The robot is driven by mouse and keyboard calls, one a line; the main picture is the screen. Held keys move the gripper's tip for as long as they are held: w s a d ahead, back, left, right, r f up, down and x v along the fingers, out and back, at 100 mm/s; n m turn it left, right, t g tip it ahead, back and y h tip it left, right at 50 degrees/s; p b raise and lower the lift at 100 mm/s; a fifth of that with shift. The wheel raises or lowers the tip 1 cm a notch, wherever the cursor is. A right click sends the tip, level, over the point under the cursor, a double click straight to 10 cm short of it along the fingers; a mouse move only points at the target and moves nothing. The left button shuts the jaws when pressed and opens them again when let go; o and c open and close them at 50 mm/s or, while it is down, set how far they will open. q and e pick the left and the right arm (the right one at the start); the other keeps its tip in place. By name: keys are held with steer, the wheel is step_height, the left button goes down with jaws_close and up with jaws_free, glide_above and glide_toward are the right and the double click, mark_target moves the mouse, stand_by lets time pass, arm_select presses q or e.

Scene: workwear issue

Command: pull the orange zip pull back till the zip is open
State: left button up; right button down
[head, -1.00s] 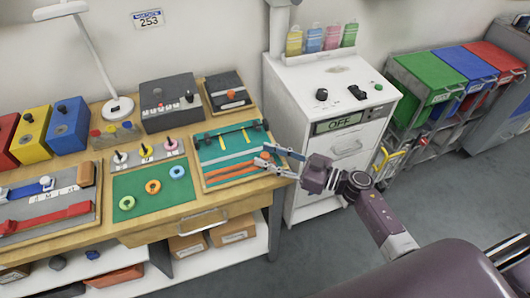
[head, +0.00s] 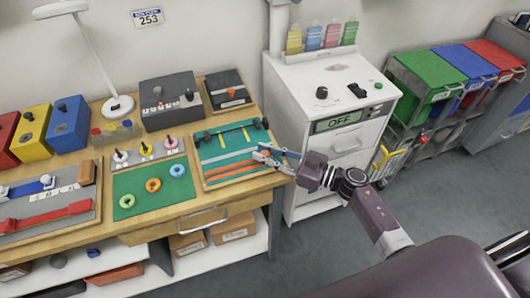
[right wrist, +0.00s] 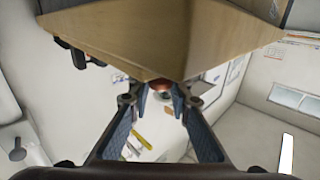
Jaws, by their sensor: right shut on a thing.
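The zip board (head: 207,176) is a wood-edged board with a teal face, lying at the right end of the bench. It has orange strips, yellow marks and a dark bar along its far edge. My right gripper (head: 261,155) is at the board's right edge, shut on the orange zip pull. The fingers mostly hide the pull in the head view; a small orange-red bit of the zip pull (right wrist: 187,89) shows between the fingertips in the right wrist view. How far the zip is open is too small to tell. My left gripper is not in view.
A green board with coloured rings (head: 153,185) lies left of the zip board. A white cabinet (head: 345,95) with an OFF display stands close right of the bench. In the right wrist view a wooden surface (right wrist: 160,40) fills the top, close above the fingers.

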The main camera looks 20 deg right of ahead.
mark_target(213, 175)
steer(key=shift+a, duration=0.15)
steer(key=shift+a+r+p, duration=0.1)
steer(key=shift+a+p, duration=0.2)
steer(key=a+p, duration=0.1)
steer(key=a, duration=0.3)
steer(key=a+p, duration=0.2)
steer(key=a, duration=0.3)
steer(key=a+p, duration=0.1)
steer(key=a, duration=0.3)
steer(key=shift+s+a, duration=0.2)
steer(key=shift+s, duration=0.1)
steer(key=shift+a, duration=0.55)
steer(key=c, duration=1.8)
jaws_free()
steer(key=shift+a, duration=0.15)
